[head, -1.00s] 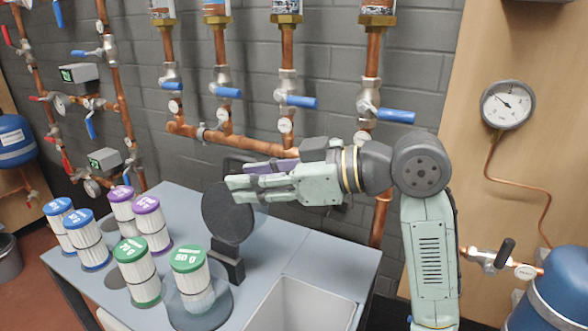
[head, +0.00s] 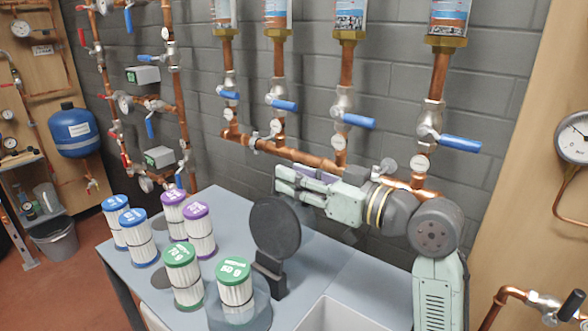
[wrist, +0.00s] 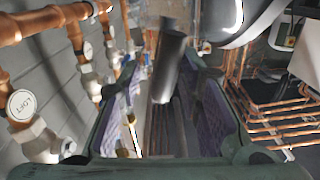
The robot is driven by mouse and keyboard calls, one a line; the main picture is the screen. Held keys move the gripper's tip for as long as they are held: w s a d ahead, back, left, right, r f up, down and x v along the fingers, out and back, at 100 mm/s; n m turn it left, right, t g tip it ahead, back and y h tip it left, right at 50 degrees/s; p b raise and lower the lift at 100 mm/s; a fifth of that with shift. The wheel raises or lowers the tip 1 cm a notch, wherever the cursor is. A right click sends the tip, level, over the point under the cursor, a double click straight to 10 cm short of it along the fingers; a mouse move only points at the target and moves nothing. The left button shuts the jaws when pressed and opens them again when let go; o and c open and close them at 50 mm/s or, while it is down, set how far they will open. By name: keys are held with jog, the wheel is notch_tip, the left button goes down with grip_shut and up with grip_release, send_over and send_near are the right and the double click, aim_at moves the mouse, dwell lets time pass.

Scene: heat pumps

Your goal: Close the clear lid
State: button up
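A round dark disc (head: 275,228) stands upright on a black stand (head: 270,275) on the table. A faint see-through shape shows behind its right edge; I cannot tell whether this is the clear lid. In front of the stand, a green-topped filter (head: 235,285) stands in a clear round cup (head: 255,316). My gripper (head: 288,184) is just above and behind the disc's top, fingers pointing left. In the wrist view my gripper (wrist: 163,105) has its purple-padded fingers apart. A dark cylindrical piece (wrist: 168,65) shows between them; contact is unclear.
Several more filters with blue, purple and green tops (head: 142,238) stand on the left of the table (head: 225,205). A pale bin (head: 340,315) is at the front right. Copper pipes with blue-handled valves (head: 345,121) run along the wall behind my gripper.

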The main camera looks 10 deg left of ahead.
jog(key=shift+w+a, duration=0.2)
jog(key=shift+a, duration=0.3)
grip_shut()
dwell(0.6)
